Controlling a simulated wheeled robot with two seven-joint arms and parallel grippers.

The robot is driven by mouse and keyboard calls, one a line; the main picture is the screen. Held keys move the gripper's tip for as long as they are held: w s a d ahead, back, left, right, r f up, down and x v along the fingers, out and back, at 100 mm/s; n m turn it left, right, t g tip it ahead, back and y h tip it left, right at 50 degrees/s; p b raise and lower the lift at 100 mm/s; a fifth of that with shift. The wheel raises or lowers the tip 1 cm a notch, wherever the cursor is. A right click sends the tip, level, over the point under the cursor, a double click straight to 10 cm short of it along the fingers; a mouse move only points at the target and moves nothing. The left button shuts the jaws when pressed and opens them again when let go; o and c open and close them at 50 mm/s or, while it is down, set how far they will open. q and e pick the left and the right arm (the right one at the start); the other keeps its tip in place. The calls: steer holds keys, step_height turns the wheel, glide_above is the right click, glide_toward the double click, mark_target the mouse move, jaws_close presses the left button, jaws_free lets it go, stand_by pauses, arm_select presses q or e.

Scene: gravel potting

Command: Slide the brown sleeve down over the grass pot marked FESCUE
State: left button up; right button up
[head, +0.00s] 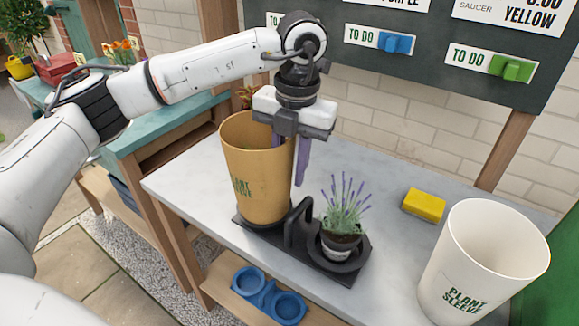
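The brown sleeve (257,180), with green PLANT SLEEVE lettering, stands upright on the left part of the black tray (345,275). My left gripper (289,160) points down at the sleeve's right rim. One purple finger reaches inside the rim and the other hangs outside, with a gap between them, so it looks open around the wall. No pot marked FESCUE can be read; whatever is inside the sleeve is hidden by its wall. Some brown foliage (247,96) shows above the far rim, and I cannot tell what it belongs to. My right gripper is not in view.
A lavender pot (341,243) stands on the tray's right part, beside a black upright handle (300,225). A yellow sponge-like block (424,205) and a white sleeve (470,270) stand at the right. The board (440,60) rises behind. Grey tabletop is clear between sponge and tray.

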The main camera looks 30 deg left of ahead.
arm_select(q)
steer(key=r, duration=1)
steer(key=shift+d+r, duration=0.15)
steer(key=shift+d, duration=0.25)
